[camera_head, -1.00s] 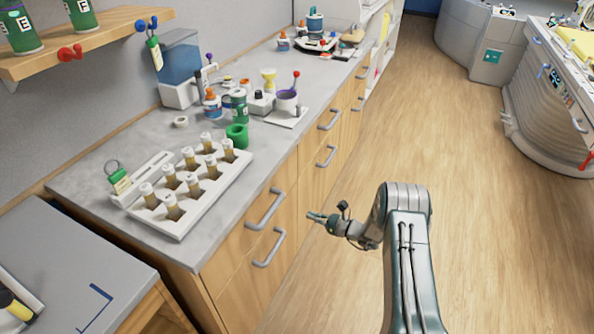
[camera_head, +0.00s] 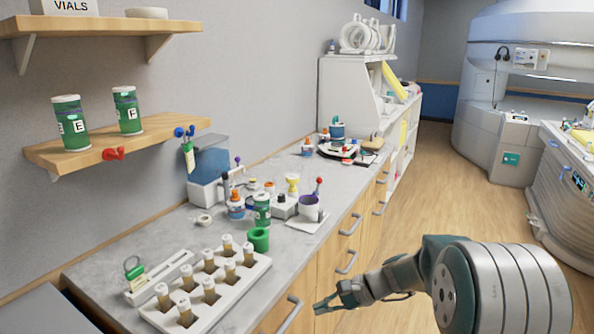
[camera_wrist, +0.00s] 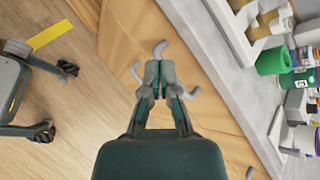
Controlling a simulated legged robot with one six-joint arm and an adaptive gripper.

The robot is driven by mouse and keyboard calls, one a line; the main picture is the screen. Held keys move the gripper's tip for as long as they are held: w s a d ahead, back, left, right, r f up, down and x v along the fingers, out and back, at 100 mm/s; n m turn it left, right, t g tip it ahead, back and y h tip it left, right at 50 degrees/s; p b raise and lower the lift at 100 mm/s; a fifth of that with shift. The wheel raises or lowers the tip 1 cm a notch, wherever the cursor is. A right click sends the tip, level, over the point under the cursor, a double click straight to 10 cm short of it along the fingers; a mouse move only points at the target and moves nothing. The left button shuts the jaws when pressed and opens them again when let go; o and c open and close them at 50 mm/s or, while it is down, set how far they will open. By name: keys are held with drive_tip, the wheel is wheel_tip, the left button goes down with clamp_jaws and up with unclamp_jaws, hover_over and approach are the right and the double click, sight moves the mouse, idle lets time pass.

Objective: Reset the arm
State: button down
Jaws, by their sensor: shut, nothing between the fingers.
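My gripper (camera_head: 326,306) is in front of the wooden drawer fronts at the lower middle of the head view, to the right of the counter edge. Its fingers are together with nothing between them. In the wrist view the gripper (camera_wrist: 158,92) shows with its two fingers closed, over the wooden cabinet front. A drawer handle shows just beyond the fingertips there; I cannot tell whether they touch. My arm extends from the right in the head view, bent, with its large grey joint close to the camera.
The counter (camera_head: 120,258) holds a white vial rack (camera_head: 232,299), a green cup (camera_head: 259,239) and several bottles. A shelf (camera_head: 150,137) with green containers hangs on the left wall. Drawer handles (camera_head: 347,262) stick out beside my gripper. The wooden floor (camera_head: 470,205) on the right is clear.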

drive_tip(key=s+d+r+n+t+h, duration=0.1)
drive_tip(key=s+d+r+n+h, duration=0.2)
drive_tip(key=s, duration=0.5)
drive_tip(key=s+d+r+n+t+h, duration=0.2)
drive_tip(key=s+d+r+n+h, duration=0.1)
drive_tip(key=s, duration=0.6)
drive_tip(key=s+d+r+n+t+h, duration=0.2)
drive_tip(key=s+r+n+h, duration=0.3)
drive_tip(key=s, duration=0.3)
drive_tip(key=shift+s+d+r, duration=0.15)
drive_tip(key=shift+d+r, duration=0.35)
drive_tip(key=shift+d, duration=0.35)
